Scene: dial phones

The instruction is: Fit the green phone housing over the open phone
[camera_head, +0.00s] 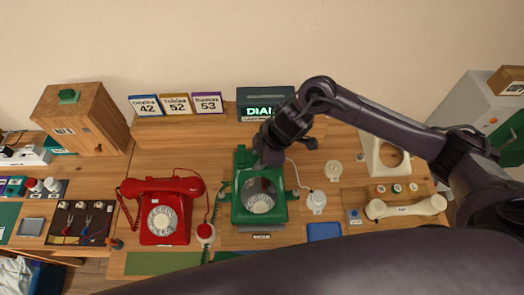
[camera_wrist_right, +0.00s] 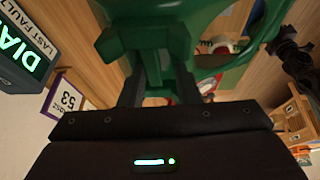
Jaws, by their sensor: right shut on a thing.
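The green phone housing (camera_head: 241,208) is in the middle of the bench in the head view. My right gripper (camera_head: 268,158) is shut on its upper back part. In the right wrist view my right gripper (camera_wrist_right: 158,92) has its two dark fingers on either side of a green part of the housing (camera_wrist_right: 150,38). A pale round dial (camera_head: 260,203) of the open phone shows through the housing's round opening. The rest of that phone is hidden under the housing. I cannot tell whether the housing touches it or hangs above it. My left gripper is not in view.
A red dial phone (camera_head: 165,222) stands close on the left. A white part (camera_head: 317,201) with a cable is on the right, beside a blue mat (camera_head: 324,231) and a cream handset (camera_head: 406,208). A lit DIAL sign (camera_head: 264,105) stands behind. A green mat (camera_head: 160,264) lies in front.

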